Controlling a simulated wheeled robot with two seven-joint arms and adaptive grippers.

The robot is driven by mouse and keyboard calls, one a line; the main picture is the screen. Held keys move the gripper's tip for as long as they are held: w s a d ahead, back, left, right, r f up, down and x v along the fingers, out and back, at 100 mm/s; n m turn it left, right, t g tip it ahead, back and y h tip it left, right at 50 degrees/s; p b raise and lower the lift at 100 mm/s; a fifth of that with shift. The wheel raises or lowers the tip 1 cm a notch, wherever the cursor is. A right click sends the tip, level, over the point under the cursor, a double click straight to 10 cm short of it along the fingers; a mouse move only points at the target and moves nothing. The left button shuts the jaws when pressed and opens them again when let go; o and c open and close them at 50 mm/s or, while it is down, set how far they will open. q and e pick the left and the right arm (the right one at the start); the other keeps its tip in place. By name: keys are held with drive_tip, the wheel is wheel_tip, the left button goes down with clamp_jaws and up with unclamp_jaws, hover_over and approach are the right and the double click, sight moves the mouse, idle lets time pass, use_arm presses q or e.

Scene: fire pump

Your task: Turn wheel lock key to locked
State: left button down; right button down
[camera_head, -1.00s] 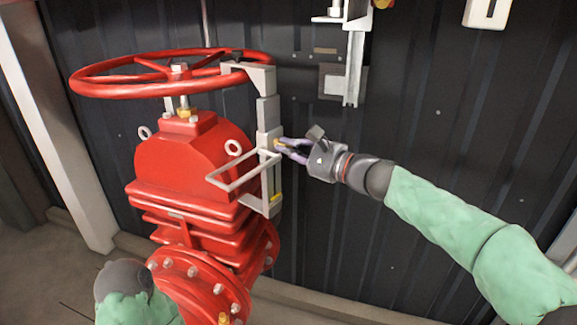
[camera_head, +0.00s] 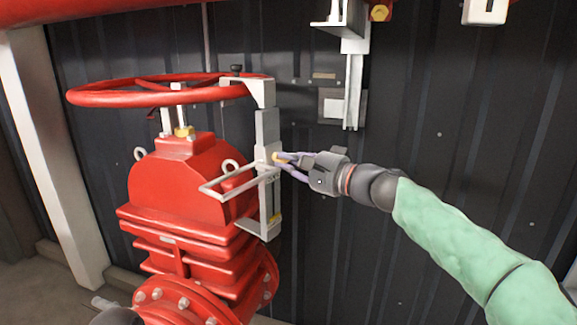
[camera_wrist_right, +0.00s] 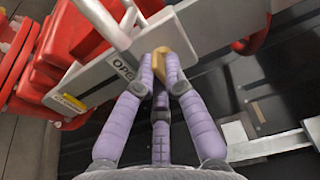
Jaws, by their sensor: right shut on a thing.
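The wheel lock is a grey metal bracket (camera_head: 268,190) at the right side of the red valve, its upper arm reaching to the red handwheel (camera_head: 115,97). A small brass-coloured key (camera_head: 277,157) sticks out of its right face. My right gripper (camera_head: 282,160) is shut on the key, coming from the right. In the right wrist view the purple fingers (camera_wrist_right: 163,85) close around the key (camera_wrist_right: 177,62), partly hiding it. A label reading "OPE…" (camera_wrist_right: 123,69) and a yellow label (camera_wrist_right: 68,102) show on the lock plate.
The red valve body (camera_head: 180,185) stands left of the lock. A grey bracket (camera_head: 353,85) hangs on the dark corrugated wall (camera_head: 430,130) behind. A pale post (camera_head: 60,150) stands at the left.

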drive_tip(key=shift+f, duration=0.1)
drive_tip(key=c, duration=1.3)
unclamp_jaws()
drive_tip(key=shift+d, duration=0.1)
drive_tip(key=v, duration=1.1)
drive_tip(key=shift+s+d, duration=0.25)
drive_tip(key=shift+d, duration=0.05)
